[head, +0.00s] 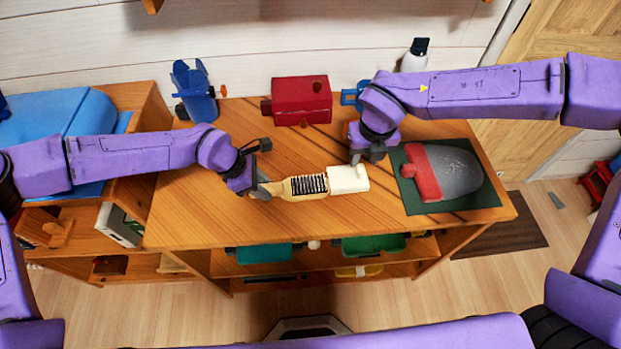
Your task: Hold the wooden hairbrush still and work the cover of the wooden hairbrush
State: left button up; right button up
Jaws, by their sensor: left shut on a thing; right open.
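The wooden hairbrush (288,189) lies near the middle of the wooden tabletop, its dark bristles facing up and its handle to the left. A white block-like cover (347,180) sits at the right end of the brush, touching or around its head; I cannot tell which. My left gripper (263,188) is shut on the hairbrush at its handle. My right gripper (365,157) is open just behind and above the cover's right part. Whether its fingers touch the cover is hard to see.
A grey and red object (455,172) lies on a dark green mat (452,207) at the right. A red box (302,101), a blue item (193,92) and a white bottle (415,56) stand at the back. The tabletop (200,215) is clear at the front left.

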pick_arm(q)
jog(key=o, duration=1.1)
jog(key=shift+c, duration=0.2)
jog(key=v, duration=1.2)
jog(key=shift+d, duration=0.1)
